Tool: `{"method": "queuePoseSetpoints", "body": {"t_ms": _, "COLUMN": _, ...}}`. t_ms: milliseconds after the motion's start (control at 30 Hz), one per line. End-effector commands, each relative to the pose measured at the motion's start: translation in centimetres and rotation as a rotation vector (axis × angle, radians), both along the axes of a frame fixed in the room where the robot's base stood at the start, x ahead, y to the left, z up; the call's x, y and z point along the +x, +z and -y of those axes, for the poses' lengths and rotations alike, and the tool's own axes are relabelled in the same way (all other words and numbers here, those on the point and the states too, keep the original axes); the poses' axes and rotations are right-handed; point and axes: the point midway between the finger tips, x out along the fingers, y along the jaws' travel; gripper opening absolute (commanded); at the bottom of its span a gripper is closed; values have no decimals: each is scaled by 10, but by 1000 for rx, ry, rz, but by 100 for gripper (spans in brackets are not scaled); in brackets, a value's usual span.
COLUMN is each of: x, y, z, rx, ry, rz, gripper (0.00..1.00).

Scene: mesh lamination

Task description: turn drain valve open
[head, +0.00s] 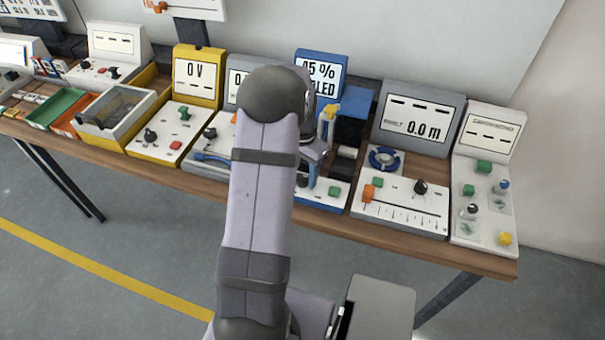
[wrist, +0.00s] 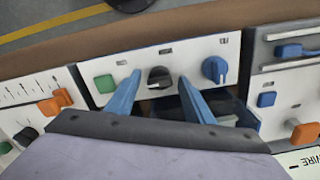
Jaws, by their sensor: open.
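The white panel (wrist: 195,52) under my gripper carries a black knob (wrist: 158,77), a blue knob (wrist: 214,68) and a green button (wrist: 104,83). The labels are too small to read, so I cannot tell which knob is the drain valve. My gripper (wrist: 159,79) is open, its two blue fingers on either side of the black knob in the wrist view. I cannot tell whether they touch it. The blue knob is just right of the right finger. In the head view my arm covers much of this panel; its blue display (head: 320,75) reads "05 %" with the second line partly hidden.
To the right in the head view stand a grey "0.0 m" unit (head: 425,115) with a blue wheel (head: 385,158) and a white unit (head: 490,200) with several buttons. A yellow "0 V" unit (head: 198,77) is at left. Panels crowd the wooden table (head: 480,262).

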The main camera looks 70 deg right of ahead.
Motion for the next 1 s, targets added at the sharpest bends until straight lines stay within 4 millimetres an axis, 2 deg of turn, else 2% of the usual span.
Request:
{"method": "queuePoseSetpoints", "body": {"t_ms": 500, "x": 0, "y": 61, "z": 2, "rx": -7, "ry": 0, "rz": 1, "gripper": 48}}
{"method": "queuePoseSetpoints", "body": {"t_ms": 700, "x": 0, "y": 71, "z": 1, "rx": -3, "ry": 0, "rz": 1, "gripper": 48}}
{"method": "queuePoseSetpoints", "body": {"t_ms": 1000, "x": 0, "y": 71, "z": 1, "rx": -3, "ry": 0, "rz": 0, "gripper": 48}}
